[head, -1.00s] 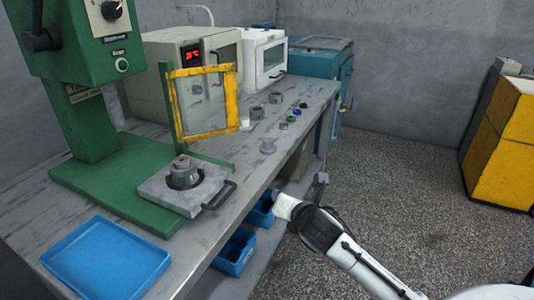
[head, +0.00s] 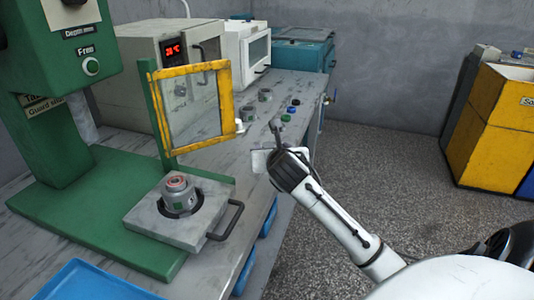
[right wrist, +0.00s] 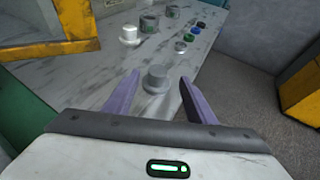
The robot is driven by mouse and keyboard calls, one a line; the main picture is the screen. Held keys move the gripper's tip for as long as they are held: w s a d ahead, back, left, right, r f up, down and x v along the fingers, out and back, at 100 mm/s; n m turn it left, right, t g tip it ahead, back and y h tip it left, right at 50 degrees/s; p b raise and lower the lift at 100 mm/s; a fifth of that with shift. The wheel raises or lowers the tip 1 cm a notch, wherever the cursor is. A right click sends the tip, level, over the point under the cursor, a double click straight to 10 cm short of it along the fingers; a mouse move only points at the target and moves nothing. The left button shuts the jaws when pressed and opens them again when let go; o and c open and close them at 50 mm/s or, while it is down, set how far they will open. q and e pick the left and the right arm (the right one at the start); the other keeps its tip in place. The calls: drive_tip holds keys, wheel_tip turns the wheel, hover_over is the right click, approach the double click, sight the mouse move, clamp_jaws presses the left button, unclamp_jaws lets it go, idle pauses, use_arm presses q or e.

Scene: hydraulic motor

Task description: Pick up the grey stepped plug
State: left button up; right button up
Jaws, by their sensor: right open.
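The grey stepped plug (right wrist: 156,80), a short cylinder with a wider lower step, stands upright on the worktable. In the right wrist view it shows between the two purple fingers of my right gripper (right wrist: 160,82), beyond the palm. The fingers are apart and hold nothing; I cannot tell the exact gap to the plug. In the head view my right gripper (head: 274,138) hangs over the table's right edge and hides the plug. My left gripper is not in view.
A motor part (head: 177,190) sits on the press plate.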

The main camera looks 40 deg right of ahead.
sight(268, 145)
drive_tip(key=b+x, duration=0.1)
drive_tip(key=x, duration=0.4)
drive_tip(key=shift+w+a+f, duration=0.1)
drive_tip(key=shift+w+f, duration=0.05)
drive_tip(key=shift+f, duration=0.1)
clamp_jaws()
drive_tip(key=shift+r, duration=0.2)
